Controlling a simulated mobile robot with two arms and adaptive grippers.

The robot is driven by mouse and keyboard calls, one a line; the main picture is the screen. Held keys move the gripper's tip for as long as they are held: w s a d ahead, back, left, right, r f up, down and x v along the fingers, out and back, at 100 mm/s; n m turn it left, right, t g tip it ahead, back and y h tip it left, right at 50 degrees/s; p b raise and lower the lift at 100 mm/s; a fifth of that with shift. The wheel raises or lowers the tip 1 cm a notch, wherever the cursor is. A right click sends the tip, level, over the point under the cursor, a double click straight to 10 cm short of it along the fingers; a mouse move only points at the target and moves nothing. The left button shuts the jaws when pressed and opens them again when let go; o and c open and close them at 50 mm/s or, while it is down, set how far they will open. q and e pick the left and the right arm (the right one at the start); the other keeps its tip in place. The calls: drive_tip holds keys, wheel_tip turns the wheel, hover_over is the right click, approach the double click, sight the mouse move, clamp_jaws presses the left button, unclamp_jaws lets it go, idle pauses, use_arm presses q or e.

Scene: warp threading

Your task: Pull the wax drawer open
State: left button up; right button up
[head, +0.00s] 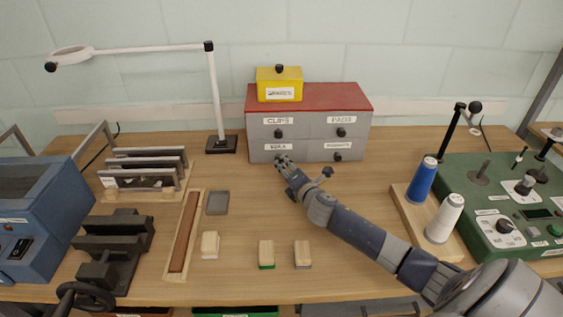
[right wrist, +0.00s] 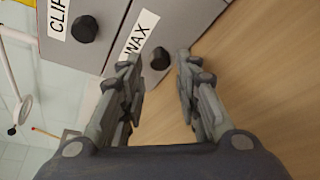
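The grey drawer cabinet (head: 308,127) with a red top stands at the back of the bench. The wax drawer is its lower left one, with a WAX label (right wrist: 140,33) and a black knob (right wrist: 158,59) in the right wrist view. The drawer front looks flush with the cabinet. My right gripper (head: 282,160) is at this drawer in the head view and covers its knob. In the right wrist view my right gripper (right wrist: 158,66) is open, its fingertips on either side of the knob, apart from it. My left gripper is not in view.
A yellow box (head: 280,84) sits on the cabinet. A lamp base (head: 221,144) stands left of it. Thread cones (head: 444,218) stand right of my arm. Bench in front of the drawer is mostly clear.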

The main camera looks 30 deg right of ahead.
sight(280, 160)
drive_tip(key=shift+x, duration=2.3)
clamp_jaws()
drive_tip(key=shift+s+a, duration=0.1)
